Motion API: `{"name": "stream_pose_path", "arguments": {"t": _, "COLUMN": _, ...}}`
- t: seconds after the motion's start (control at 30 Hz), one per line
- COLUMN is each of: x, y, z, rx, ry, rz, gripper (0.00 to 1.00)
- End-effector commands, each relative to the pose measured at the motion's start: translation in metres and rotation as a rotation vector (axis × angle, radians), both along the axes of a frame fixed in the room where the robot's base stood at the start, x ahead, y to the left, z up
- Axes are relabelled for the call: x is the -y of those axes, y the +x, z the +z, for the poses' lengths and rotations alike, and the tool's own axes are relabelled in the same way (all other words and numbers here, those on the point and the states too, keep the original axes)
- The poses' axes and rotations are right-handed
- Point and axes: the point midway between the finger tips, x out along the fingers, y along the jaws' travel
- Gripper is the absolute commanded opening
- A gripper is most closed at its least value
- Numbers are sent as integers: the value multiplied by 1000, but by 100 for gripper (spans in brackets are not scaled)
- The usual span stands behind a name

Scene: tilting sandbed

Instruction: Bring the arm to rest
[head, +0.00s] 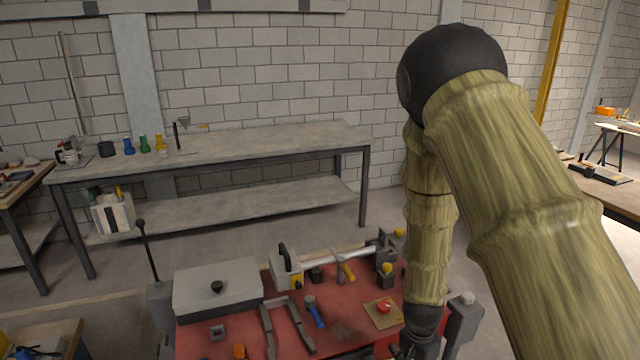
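My arm, with bamboo-like links and a black elbow joint, fills the right side of the head view. Its elbow is raised and its forearm hangs straight down. My gripper (414,350) is at the bottom edge of the picture, by the right side of the red workbench top (345,325). The gripper is dark and cut off by the frame, so its fingers and anything between them cannot be made out.
A tan plate with a red button (383,308) lies just left of my forearm. The red top also bears a grey lidded box (217,285), a blue-handled tool (315,312) and a rail mechanism (335,258). A long grey table (270,140) stands behind, with open floor between.

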Motion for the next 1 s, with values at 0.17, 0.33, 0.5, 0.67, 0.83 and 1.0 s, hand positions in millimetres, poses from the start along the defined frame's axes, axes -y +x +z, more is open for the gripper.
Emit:
{"name": "stream_pose_path", "arguments": {"t": 0.17, "x": 13, "y": -62, "z": -76, "rx": -38, "ry": -19, "rz": 193, "gripper": 60}}
{"name": "stream_pose_path", "arguments": {"t": 0.33, "x": 19, "y": -124, "z": -133, "rx": -57, "ry": -17, "rz": 399, "gripper": 60}}
{"name": "stream_pose_path", "arguments": {"t": 0.5, "x": 16, "y": -189, "z": -177, "rx": -63, "ry": 13, "rz": 600, "gripper": 60}}
{"name": "stream_pose_path", "arguments": {"t": 0.67, "x": 9, "y": -245, "z": -203, "rx": -51, "ry": 52, "rz": 763, "gripper": 60}}
{"name": "stream_pose_path", "arguments": {"t": 0.83, "x": 0, "y": -282, "z": -215, "rx": -29, "ry": 87, "rz": 872, "gripper": 60}}
{"name": "stream_pose_path", "arguments": {"t": 1.0, "x": -6, "y": -295, "z": -217, "rx": -17, "ry": 98, "rz": 914, "gripper": 60}}
